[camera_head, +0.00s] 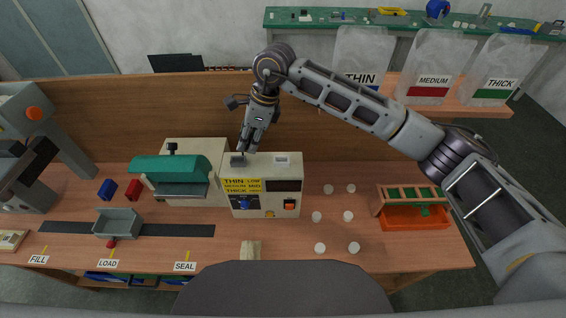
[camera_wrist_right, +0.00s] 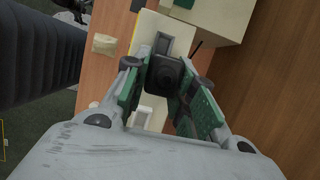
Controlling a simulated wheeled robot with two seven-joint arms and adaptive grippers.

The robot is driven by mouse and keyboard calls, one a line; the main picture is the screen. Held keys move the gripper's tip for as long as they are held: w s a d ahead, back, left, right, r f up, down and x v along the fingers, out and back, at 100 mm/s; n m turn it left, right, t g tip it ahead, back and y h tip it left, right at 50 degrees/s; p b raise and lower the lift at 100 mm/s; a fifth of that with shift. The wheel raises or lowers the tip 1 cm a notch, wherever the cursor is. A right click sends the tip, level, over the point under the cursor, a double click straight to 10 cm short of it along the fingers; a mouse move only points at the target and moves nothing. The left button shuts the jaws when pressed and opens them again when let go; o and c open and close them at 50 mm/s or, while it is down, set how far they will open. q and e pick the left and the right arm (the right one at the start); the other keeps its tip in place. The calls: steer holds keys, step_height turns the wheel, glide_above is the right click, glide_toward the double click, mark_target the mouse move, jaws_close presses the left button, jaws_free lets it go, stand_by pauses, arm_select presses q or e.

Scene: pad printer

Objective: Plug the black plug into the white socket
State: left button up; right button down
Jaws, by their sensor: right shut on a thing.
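My right gripper (camera_head: 243,149) points down at the back left of the top of the cream control box (camera_head: 265,203). In the head view the plug is hard to make out between the fingers. A small white socket (camera_head: 281,160) sits on the box top, to the right of the gripper and apart from it. A white piece, likely this socket, shows beside the fingers in the wrist view (camera_wrist_right: 143,114). My left gripper is not in view.
A grey block (camera_head: 238,161) is on the box top close under the gripper. A green-topped machine (camera_head: 175,170) stands left of the box. White discs (camera_head: 317,216) and an orange tray (camera_head: 415,218) lie to the right. A wooden back panel (camera_head: 330,135) rises behind.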

arm_select(q)
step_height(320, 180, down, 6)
steer(key=b, duration=0.6)
arm_select(e)
steer(key=shift+d+f, duration=0.45)
steer(key=shift+d, duration=1.15)
steer(key=shift+d+f, duration=0.4)
steer(key=shift+d, duration=1.25)
steer(key=shift+d+f, duration=0.45)
steer(key=shift+d, duration=1.15)
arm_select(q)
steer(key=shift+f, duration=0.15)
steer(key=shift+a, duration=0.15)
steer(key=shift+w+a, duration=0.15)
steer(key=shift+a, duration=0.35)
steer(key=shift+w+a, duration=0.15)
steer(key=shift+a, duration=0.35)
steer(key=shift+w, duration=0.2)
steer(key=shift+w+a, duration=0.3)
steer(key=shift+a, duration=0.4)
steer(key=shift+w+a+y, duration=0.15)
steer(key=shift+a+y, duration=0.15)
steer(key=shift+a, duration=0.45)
